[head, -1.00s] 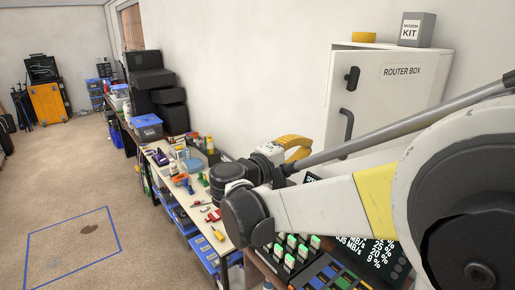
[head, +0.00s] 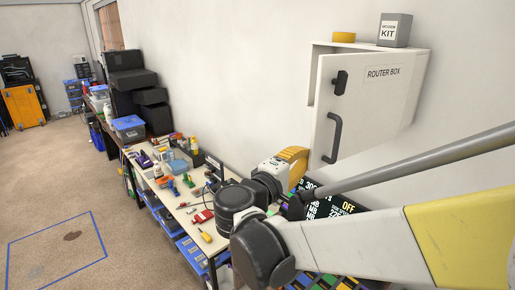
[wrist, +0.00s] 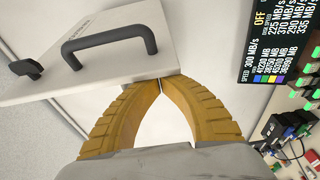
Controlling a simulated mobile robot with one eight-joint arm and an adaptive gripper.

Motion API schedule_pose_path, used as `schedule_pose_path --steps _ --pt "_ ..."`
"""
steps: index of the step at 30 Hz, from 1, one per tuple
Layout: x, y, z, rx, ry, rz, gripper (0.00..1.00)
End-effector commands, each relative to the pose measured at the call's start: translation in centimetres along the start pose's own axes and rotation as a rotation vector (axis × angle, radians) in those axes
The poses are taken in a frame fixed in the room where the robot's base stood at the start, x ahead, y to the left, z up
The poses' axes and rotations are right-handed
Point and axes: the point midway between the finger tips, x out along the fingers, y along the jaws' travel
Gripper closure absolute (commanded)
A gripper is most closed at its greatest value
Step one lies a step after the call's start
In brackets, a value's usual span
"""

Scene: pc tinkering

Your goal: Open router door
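The router box (head: 405,110) is a white wall cabinet. Its door (head: 365,105), labelled "ROUTER BOX", stands ajar, its left edge swung out from the cabinet. The door has a black latch (head: 340,82) and a black bar handle (head: 334,138). In the wrist view the handle (wrist: 108,38) and latch (wrist: 27,68) show on the door panel (wrist: 125,75). My gripper (head: 294,158) is below and left of the handle. Its yellow fingers (wrist: 160,82) have their tips together at the door's edge, with nothing seen between them. Whether they touch the door is unclear.
A modem kit box (head: 394,30) and a yellow roll (head: 343,37) sit on top of the cabinet. A dark display panel (head: 335,206) is below the door. A workbench (head: 215,245) with tools runs along the wall. The carpet at left is open.

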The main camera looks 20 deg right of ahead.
Motion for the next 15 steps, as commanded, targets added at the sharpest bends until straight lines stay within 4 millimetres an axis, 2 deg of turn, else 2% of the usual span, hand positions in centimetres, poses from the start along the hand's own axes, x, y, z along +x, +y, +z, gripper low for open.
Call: schedule_pose_path --steps 1,9,12,15 --pt "-0.4 0.3 1.3 0.0 0.024 0.0 1.0" --pt "-2.1 0.3 6.7 0.0 0.14 0.0 1.0" --pt "-2.5 0.2 8.2 0.0 0.142 0.0 1.0" --pt "-2.6 0.0 8.9 0.0 0.142 0.0 1.0"
